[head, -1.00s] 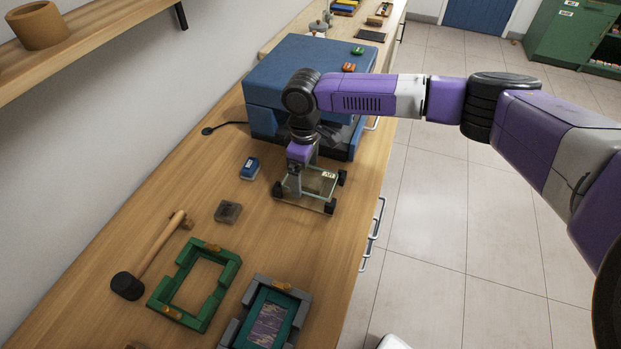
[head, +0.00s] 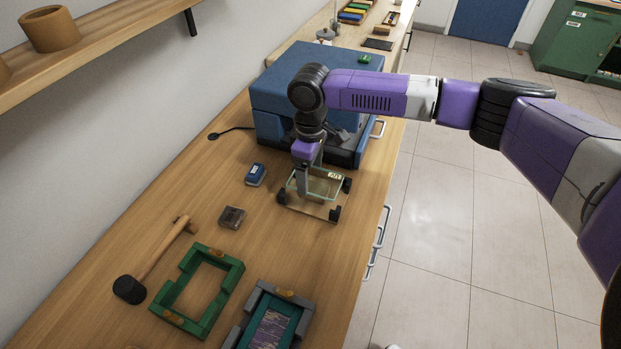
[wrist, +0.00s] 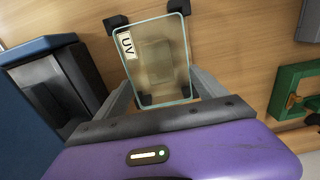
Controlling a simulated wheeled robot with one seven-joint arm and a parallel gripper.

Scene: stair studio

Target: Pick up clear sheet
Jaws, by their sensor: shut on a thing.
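The clear sheet (head: 325,187) is a see-through pane with a pale green edge and a white "UV" label; it also shows in the wrist view (wrist: 160,58). It is over a low tan stand (head: 310,208) with black corner blocks, on the wooden counter. My gripper (head: 302,186) points down and is shut on the sheet, at the edge nearest the wrist in the wrist view. The exact contact and any gap between sheet and corner blocks are hard to tell.
A blue machine (head: 300,85) stands close behind my gripper. A small blue device (head: 255,174), a brown block (head: 232,217), a mallet (head: 152,262), a green frame (head: 200,290) and a grey-teal frame (head: 270,325) lie around on the counter (head: 340,255).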

